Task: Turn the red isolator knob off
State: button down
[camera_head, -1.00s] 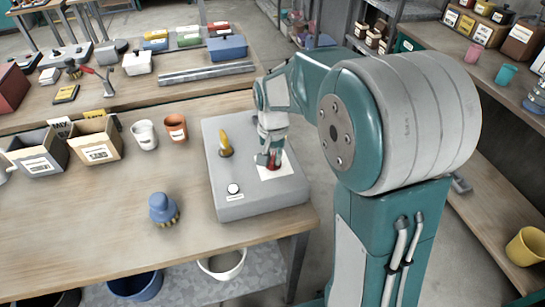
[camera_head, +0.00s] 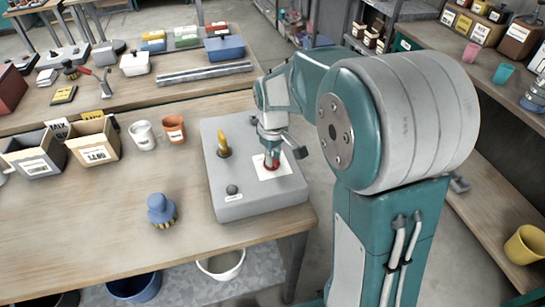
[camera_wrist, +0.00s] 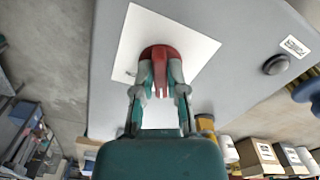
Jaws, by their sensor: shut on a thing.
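The red isolator knob (camera_head: 271,164) sits on a white square plate (camera_head: 282,173) on the grey control box (camera_head: 262,202). In the wrist view the knob (camera_wrist: 160,52) is between the two fingers of my gripper (camera_wrist: 161,78), which are shut on its grip bar. In the head view my gripper (camera_head: 272,148) is above the knob and partly hides it. A small round indicator (camera_head: 232,189) near the front of the box is dark. A marking on the plate is too small to read.
A yellow handle (camera_head: 223,146) stands on the box, left of the knob. A blue brush (camera_head: 161,209), a white cup (camera_head: 142,135), an orange cup (camera_head: 174,129) and labelled bins (camera_head: 94,144) are on the bench to the left. The bench front is mostly clear.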

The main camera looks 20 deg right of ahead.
jog(key=shift+w+n, duration=0.15)
jog(key=shift+n, duration=1.15)
jog(key=c, duration=0.7)
grip_release()
jog(key=shift+a+r, duration=0.1)
jog(key=shift+r, duration=5.85)
